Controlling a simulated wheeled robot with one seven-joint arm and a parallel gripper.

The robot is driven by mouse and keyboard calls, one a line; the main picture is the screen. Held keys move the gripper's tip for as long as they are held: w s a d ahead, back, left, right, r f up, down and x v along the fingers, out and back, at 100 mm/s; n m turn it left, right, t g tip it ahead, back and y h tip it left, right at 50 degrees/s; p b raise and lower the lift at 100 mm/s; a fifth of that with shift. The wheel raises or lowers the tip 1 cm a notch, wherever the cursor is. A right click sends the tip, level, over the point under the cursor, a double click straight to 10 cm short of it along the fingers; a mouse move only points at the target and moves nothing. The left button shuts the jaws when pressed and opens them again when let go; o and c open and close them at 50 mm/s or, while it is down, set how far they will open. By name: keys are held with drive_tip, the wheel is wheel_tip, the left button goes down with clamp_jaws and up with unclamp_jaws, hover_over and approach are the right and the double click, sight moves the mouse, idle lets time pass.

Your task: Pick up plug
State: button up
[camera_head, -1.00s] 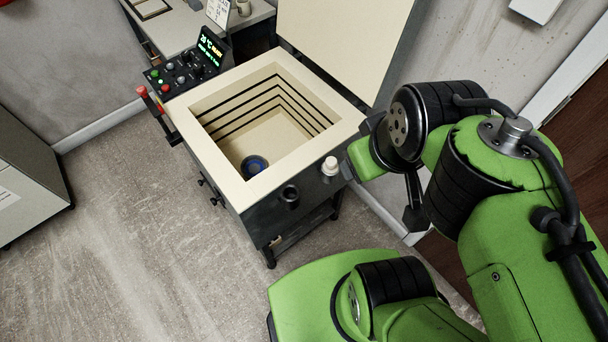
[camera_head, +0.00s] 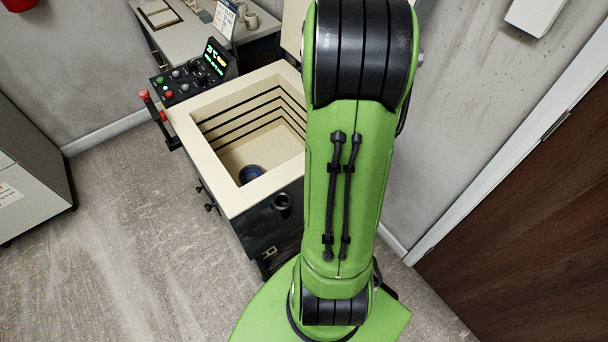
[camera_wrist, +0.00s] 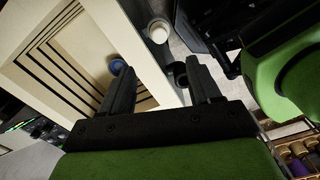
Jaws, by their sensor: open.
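The likely plug is a small cream-white cylinder (camera_wrist: 158,32) beside the kiln's rim in the wrist view. It is hidden behind my arm in the head view. My gripper (camera_wrist: 158,76) is open and empty, its two black fingers spread over the kiln's edge. The cream cylinder lies beyond the fingertips, apart from them. A dark round tube (camera_wrist: 180,75) on the kiln's side shows close to the right finger; it also shows in the head view (camera_head: 282,202).
The open kiln (camera_head: 190,135) has a square cavity with a blue round thing (camera_head: 252,174) at its bottom. A control box (camera_head: 190,75) with a red-tipped lever stands at its left corner. A table (camera_head: 200,45) stands behind. Grey floor (camera_head: 130,240) is clear at left.

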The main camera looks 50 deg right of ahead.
wheel_tip(320, 180, down, 16)
drive_tip(key=b, duration=0.5)
drive_tip(key=shift+r, duration=0.15)
drive_tip(key=shift+r, duration=0.1)
drive_tip(key=shift+c, duration=0.4)
drive_tip(key=c, duration=1.1)
